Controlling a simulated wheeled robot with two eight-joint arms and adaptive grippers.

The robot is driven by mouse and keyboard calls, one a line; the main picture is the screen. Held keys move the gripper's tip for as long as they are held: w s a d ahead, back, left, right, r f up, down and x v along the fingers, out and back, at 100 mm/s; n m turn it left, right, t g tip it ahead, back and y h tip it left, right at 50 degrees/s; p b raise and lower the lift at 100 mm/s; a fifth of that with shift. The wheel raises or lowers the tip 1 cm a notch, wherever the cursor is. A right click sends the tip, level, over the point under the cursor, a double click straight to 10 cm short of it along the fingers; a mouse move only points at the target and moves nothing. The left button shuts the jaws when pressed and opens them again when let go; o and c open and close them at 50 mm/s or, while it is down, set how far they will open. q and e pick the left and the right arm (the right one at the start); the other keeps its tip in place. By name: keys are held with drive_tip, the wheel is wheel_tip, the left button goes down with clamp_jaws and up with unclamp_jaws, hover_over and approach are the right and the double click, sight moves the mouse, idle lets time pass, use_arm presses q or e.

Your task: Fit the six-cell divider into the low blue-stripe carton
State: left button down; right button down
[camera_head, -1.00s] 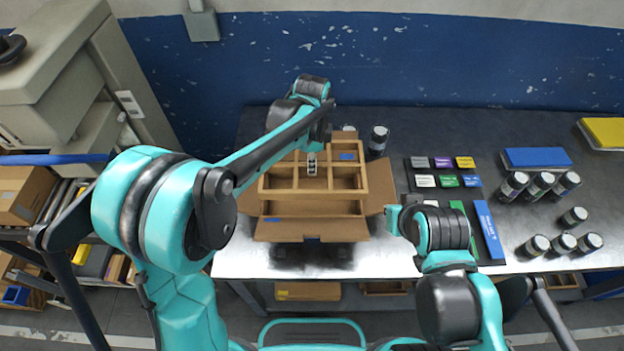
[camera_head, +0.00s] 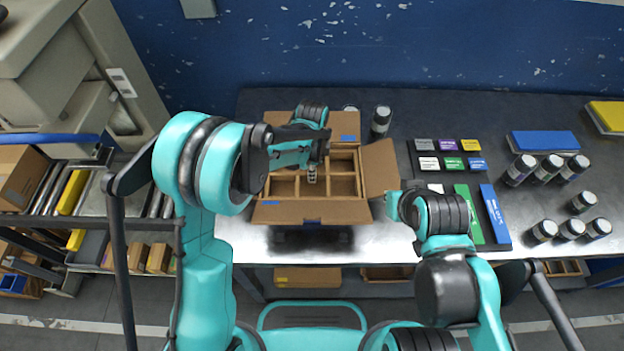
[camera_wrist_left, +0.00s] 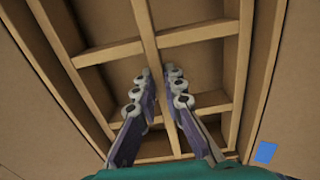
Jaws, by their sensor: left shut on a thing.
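The low open carton (camera_head: 262,213) stands on the table with blue marks on its flaps. The tan six-cell divider (camera_head: 343,187) is within the carton's outline, roughly square to its walls. My left gripper (camera_head: 312,173) is above the middle of the carton, shut on the divider. In the left wrist view its fingers (camera_wrist_left: 160,78) straddle a middle wall of the divider (camera_wrist_left: 195,34). I cannot tell whether the divider touches the carton's floor. My arm hides the carton's left part. My right gripper (camera_head: 393,206) is partly hidden by its own arm, right of the carton.
The right flap (camera_head: 379,168) stands out toward my right arm. Black jars (camera_head: 380,122) stand behind the carton and at the right. A dark tray (camera_head: 428,147) of coloured blocks lies right of the carton, with a blue-topped box (camera_head: 543,142) beyond it.

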use_arm(q)
wheel_tip(320, 180, down, 3)
drive_tip(key=shift+w+f+b, duration=0.1)
drive_tip(key=shift+b, duration=0.2)
drive_tip(key=shift+f+b, duration=0.3)
drive_tip(key=shift+b, duration=0.1)
drive_tip(key=c, duration=1.6)
unclamp_jaws()
drive_tip(key=shift+r, duration=0.1)
drive_tip(key=shift+r, duration=0.1)
